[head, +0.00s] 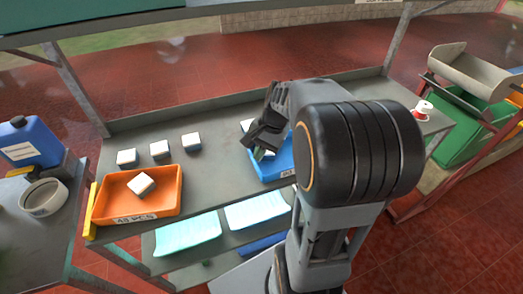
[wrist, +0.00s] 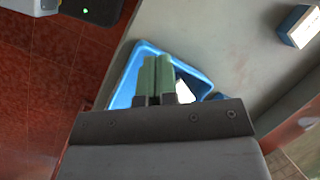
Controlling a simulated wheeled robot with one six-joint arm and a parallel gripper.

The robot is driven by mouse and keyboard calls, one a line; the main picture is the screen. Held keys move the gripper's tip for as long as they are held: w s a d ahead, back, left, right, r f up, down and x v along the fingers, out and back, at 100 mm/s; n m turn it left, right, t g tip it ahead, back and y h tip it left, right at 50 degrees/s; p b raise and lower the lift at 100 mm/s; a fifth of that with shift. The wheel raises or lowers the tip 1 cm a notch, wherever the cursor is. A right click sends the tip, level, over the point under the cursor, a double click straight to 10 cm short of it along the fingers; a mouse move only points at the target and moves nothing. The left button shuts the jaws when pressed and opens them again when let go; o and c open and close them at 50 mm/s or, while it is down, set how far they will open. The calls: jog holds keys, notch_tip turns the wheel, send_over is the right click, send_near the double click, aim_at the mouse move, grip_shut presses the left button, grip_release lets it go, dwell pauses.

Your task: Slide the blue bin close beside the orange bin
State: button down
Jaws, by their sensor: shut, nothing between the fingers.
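The orange bin (head: 170,200) sits at the left end of the grey shelf with a white block (head: 142,184) in it. The blue bin (head: 268,172) stands on the same shelf to the right, with a wide gap between the bins. My gripper and arm hide part of it. In the wrist view the blue bin (wrist: 122,88) shows around my fingers, with a white block (wrist: 185,93) beside them. My gripper (head: 262,152) is shut and empty, its green fingertips (wrist: 155,62) together at the blue bin. I cannot tell whether they touch it.
Several white blocks (head: 159,149) stand behind the orange bin. The shelf between the bins looks clear. A red-and-white spool (head: 422,109) is at the shelf's right end. Cyan trays (head: 188,233) lie on the lower shelf. A side table at left holds a blue canister (head: 30,143).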

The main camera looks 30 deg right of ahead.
aim_at(263, 167)
jog(key=w+d+f+m+t+y+p, duration=0.15)
jog(key=w+d+m+y, duration=0.3)
jog(key=d+m, duration=0.45)
jog(key=shift+y, duration=0.25)
jog(key=x, duration=0.3)
jog(key=p+x, duration=0.1)
jog(key=x, duration=0.2)
jog(key=s+d+f+p+x, duration=0.1)
jog(key=x, duration=0.1)
jog(key=shift+w+a+f, duration=0.1)
jog(key=shift+a+f, duration=0.25)
